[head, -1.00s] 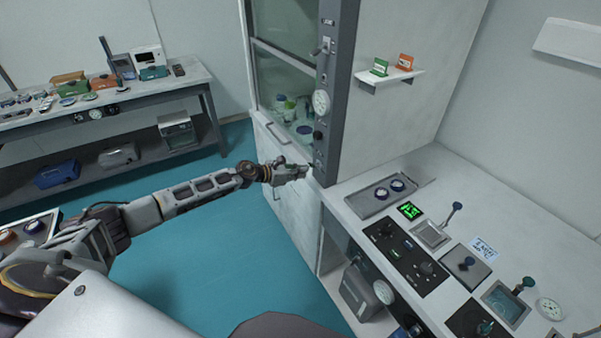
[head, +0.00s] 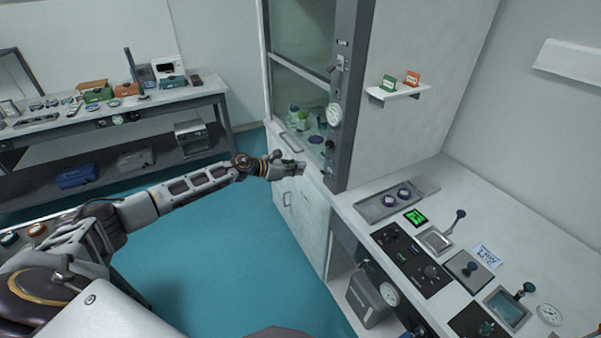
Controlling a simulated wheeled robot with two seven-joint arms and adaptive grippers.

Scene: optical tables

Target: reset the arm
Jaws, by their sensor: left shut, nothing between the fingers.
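My left arm (head: 190,187) stretches from the lower left toward the fume cupboard (head: 343,110). My left gripper (head: 297,166) is shut and empty at its end. In the picture it overlaps the cupboard's front, just below the sash opening and left of the grey control post. I cannot tell whether it touches the cupboard. My right gripper is not in view.
A control bench (head: 462,215) with switches, levers and a tray (head: 390,202) stands at the right. A table (head: 150,103) with instruments stands at the back left. The teal floor (head: 215,250) between them is clear.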

